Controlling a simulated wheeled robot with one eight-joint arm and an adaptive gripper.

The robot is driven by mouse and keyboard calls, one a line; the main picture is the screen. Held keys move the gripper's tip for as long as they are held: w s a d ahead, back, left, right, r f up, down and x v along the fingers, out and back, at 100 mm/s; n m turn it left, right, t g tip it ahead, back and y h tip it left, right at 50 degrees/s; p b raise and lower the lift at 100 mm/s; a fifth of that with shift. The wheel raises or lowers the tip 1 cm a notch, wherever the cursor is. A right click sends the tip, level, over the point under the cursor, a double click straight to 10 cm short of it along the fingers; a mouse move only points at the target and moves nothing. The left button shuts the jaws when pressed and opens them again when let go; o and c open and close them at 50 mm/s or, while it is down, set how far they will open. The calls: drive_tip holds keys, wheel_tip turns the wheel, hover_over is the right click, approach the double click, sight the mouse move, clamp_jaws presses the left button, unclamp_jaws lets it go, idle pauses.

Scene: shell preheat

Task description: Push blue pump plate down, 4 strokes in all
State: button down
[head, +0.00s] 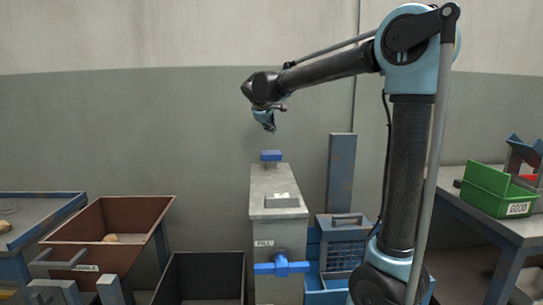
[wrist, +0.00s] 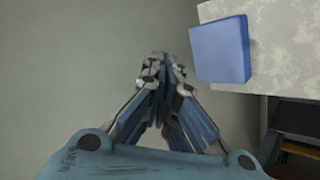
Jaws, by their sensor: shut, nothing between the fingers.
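The blue pump plate (head: 271,155) stands on top of a grey metal cabinet (head: 258,183), near its back end. In the wrist view the plate (wrist: 220,49) is a plain blue square at the upper right, with nothing on it. My gripper (head: 270,129) hangs above the plate with a clear gap below it. In the wrist view my gripper (wrist: 160,62) is shut and empty, its fingertips together over the floor or wall area to the left of the plate. The two do not touch.
A blue valve handle (head: 281,265) sits on the cabinet's front. A brown bin (head: 135,212) and a dark bin (head: 203,262) stand to the left. A blue crate (head: 343,250) is to the right. A green box (head: 497,190) sits on the right bench. The air around my gripper is free.

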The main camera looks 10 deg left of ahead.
sight(273, 153)
drive_tip(key=n, duration=0.3)
drive_tip(key=r+n, duration=0.1)
drive_tip(key=n, duration=0.3)
drive_tip(key=d+r+n, duration=0.1)
drive_tip(key=n, duration=0.2)
drive_tip(key=shift+s+d+r+n+h, duration=0.1)
drive_tip(key=shift+r+n+h, duration=0.1)
drive_tip(key=shift+n+h, duration=0.15)
drive_tip(key=shift+f, duration=0.1)
drive_tip(key=shift+f, duration=4.3)
drive_tip(key=shift+f, duration=0.15)
drive_tip(key=shift+f, duration=0.2)
